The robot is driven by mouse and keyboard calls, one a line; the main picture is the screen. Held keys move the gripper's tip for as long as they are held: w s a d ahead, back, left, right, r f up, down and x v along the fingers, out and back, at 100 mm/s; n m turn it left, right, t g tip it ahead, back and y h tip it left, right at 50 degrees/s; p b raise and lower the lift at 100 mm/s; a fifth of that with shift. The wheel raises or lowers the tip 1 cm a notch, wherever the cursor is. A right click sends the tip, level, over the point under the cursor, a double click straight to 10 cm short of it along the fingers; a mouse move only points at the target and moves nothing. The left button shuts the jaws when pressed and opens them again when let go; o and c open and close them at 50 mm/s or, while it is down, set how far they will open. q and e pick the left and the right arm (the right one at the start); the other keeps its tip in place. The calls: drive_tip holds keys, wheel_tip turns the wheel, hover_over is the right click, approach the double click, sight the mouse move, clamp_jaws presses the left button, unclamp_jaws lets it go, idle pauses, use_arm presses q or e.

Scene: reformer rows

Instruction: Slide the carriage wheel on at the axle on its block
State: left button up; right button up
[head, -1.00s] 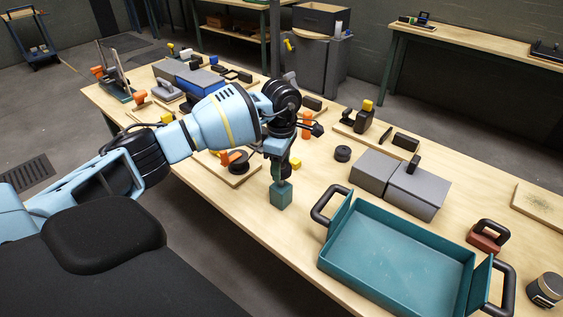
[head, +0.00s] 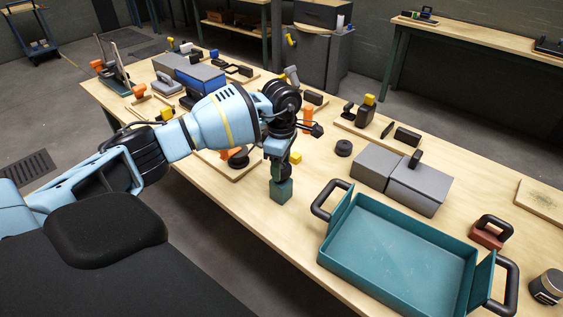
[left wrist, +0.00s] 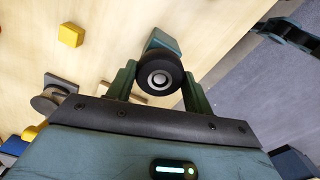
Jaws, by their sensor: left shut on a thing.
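The carriage wheel (left wrist: 160,79) is a black disc with a pale grey ring at its centre. In the left wrist view it sits between the two green fingers of my left gripper (left wrist: 158,84), which is shut on it. The teal block (left wrist: 165,40) shows just beyond the wheel; the wheel hides the axle and part of the block. In the head view the block (head: 281,190) stands near the table's front edge, directly below my left gripper (head: 280,170). The wheel cannot be made out there. I cannot tell whether the wheel is around the axle. My right gripper is not in view.
A teal tray (head: 328,255) with black handles stands right of the block. Grey boxes (head: 420,188) and a black round part (head: 343,148) lie behind. A yellow block (head: 295,158) is close behind the gripper. Bare wood lies between block and tray.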

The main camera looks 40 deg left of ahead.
use_arm(q)
drive_tip(key=shift+f, duration=0.65)
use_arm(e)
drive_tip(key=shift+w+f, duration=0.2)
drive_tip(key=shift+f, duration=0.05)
use_arm(q)
drive_tip(key=shift+f+b, duration=0.35)
drive_tip(key=shift+b, duration=0.05)
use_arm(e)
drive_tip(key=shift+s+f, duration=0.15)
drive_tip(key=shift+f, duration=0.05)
use_arm(q)
drive_tip(key=shift+f, duration=0.1)
drive_tip(key=o, duration=1.1)
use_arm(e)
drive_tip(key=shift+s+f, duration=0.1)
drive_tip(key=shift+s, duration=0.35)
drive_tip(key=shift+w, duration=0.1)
use_arm(q)
wheel_tip(320, 180, up, 7)
drive_tip(key=shift+f, duration=0.2)
drive_tip(key=shift+r, duration=0.65)
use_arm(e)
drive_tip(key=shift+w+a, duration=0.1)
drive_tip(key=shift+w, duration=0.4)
use_arm(q)
drive_tip(key=shift+f, duration=0.1)
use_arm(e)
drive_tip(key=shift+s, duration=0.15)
